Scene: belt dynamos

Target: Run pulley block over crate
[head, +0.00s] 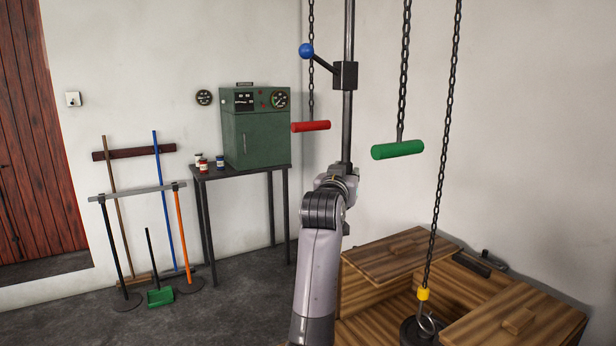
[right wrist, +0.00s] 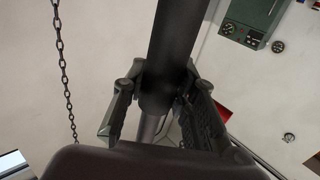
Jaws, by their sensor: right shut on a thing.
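My right gripper (head: 341,178) is closed around a dark vertical pole (head: 348,130). In the right wrist view the two fingers (right wrist: 162,98) lie on either side of the pole (right wrist: 178,45). Above it, a black block (head: 346,75) on the pole carries a lever with a blue knob (head: 306,50). A wooden crate (head: 385,262) stands at the lower right, its middle open between wooden lids. A chain (head: 443,150) hangs into this opening, with a yellow collar (head: 423,294) and a hook at a round black weight (head: 412,333). No pulley block is clearly visible. My left gripper is out of view.
A red handle (head: 311,126) and a green handle (head: 397,150) hang on chains near the pole. A green cabinet (head: 256,140) stands on a dark table (head: 235,173) at the back wall. Brooms lean on a rack (head: 138,190) at left.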

